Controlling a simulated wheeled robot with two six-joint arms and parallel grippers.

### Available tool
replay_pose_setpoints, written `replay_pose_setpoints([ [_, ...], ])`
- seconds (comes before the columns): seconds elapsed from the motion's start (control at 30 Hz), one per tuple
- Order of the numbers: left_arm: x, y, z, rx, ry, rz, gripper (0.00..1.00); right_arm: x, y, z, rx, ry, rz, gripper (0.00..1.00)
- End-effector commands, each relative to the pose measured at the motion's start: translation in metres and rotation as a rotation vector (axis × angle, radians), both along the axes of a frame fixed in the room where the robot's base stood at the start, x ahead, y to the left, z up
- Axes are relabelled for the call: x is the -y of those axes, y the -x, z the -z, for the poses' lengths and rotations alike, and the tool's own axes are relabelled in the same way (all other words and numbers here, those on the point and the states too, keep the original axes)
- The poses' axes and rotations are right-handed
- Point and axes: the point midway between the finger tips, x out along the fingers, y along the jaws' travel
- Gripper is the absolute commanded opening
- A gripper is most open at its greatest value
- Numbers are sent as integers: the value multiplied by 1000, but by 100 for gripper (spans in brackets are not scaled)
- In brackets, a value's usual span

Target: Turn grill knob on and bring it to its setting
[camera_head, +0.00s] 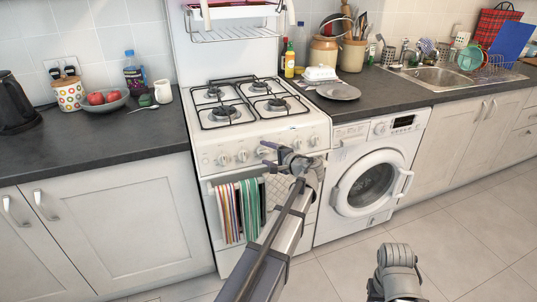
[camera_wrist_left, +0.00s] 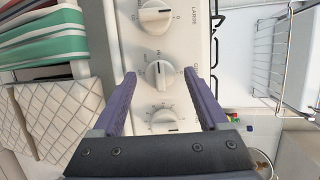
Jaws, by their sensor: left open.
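The white cooker (camera_head: 238,140) has a row of white knobs along its front panel. My left gripper (camera_head: 267,153) is in front of the panel, right of the middle. In the left wrist view, my open left gripper (camera_wrist_left: 165,92) has a white round knob (camera_wrist_left: 160,74) showing between its two purple fingers. A partly cut-off label starting with G is beside that knob; I cannot read its setting. Whether the fingers touch it is unclear.
Striped towels (camera_head: 237,213) and a checked cloth (camera_wrist_left: 62,125) hang under the panel. A washer (camera_head: 340,160) stands to the right under the dark counter (camera_head: 375,91). A wire rack (camera_head: 232,34) is above the hob (camera_head: 262,128). The floor (camera_head: 460,235) in front is clear.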

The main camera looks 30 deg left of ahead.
Motion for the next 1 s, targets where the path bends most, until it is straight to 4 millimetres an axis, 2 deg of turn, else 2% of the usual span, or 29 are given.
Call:
replay_pose_setpoints([
  [0.17, 4, 2, -2, 0, 0, 0, 77, 0, 0, -2, 0, 0, 0, 50],
  [0.6, 64, 22, -18, 0, -1, 2, 77, 0, 0, -18, 0, 0, 0, 50],
  [0.8, 73, 25, -19, 0, -1, 1, 77, 0, 0, -19, 0, 0, 0, 50],
  [1.0, 73, 25, -19, 0, -1, 1, 77, 0, 0, -19, 0, 0, 0, 50],
])
